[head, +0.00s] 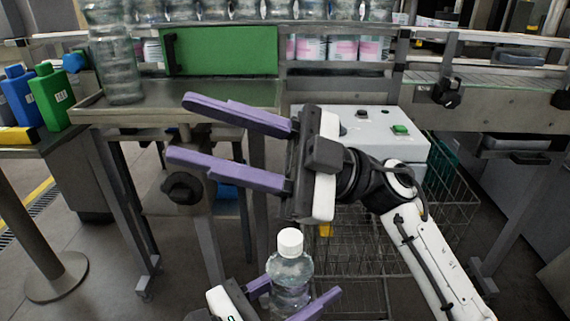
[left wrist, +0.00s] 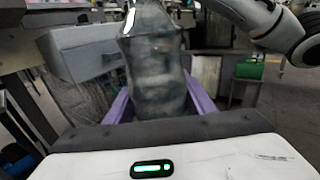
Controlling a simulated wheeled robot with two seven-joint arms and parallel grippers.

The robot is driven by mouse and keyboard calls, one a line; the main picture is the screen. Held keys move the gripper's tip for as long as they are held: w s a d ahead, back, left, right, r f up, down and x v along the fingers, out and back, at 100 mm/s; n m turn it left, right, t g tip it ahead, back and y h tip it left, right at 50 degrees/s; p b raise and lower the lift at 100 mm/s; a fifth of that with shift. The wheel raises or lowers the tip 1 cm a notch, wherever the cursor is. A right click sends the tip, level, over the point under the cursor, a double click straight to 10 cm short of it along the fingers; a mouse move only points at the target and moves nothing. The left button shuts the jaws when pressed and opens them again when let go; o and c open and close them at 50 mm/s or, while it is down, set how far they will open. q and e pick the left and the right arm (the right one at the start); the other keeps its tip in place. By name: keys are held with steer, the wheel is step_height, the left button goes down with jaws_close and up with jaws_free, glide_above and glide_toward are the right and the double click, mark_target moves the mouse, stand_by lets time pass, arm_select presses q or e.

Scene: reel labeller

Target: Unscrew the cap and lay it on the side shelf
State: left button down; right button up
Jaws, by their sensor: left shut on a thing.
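A clear bottle (head: 290,275) with a white cap (head: 290,242) on its top stands upright at the bottom centre of the head view. My left gripper (head: 297,292) is shut on the bottle's body, its purple fingers on either side. The left wrist view shows the bottle (left wrist: 155,70) between the fingers; the cap is outside that view. My right gripper (head: 178,128) is open and empty, up and left of the cap, its fingers pointing left. A metal shelf (head: 180,112), likely the side shelf, lies behind it at the left; its top looks bare beside a large clear bottle (head: 118,65).
Blue and green bottles (head: 50,97) stand on a side table at the far left. A green panel (head: 222,52) rises behind the shelf. A white box with a green button (head: 400,130) and a wire basket (head: 440,205) are behind my right arm. A conveyor (head: 500,100) runs at the right.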

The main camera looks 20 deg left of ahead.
steer(key=s+a+f+n+g+h, duration=0.1)
steer(key=s+a+n+g+h, duration=0.15)
steer(key=s+h, duration=0.3)
steer(key=m+t+h, duration=0.8)
steer(key=t+h, duration=0.4)
steer(key=h, duration=0.3)
glide_above(286, 235)
steer(key=f, duration=0.2)
steer(key=shift+a+f+g, duration=0.2)
steer(key=shift+f+g, duration=0.05)
steer(key=shift+f, duration=0.1)
steer(key=shift+d, duration=0.15)
step_height(286, 235, down, 8)
steer(key=shift+r, duration=0.15)
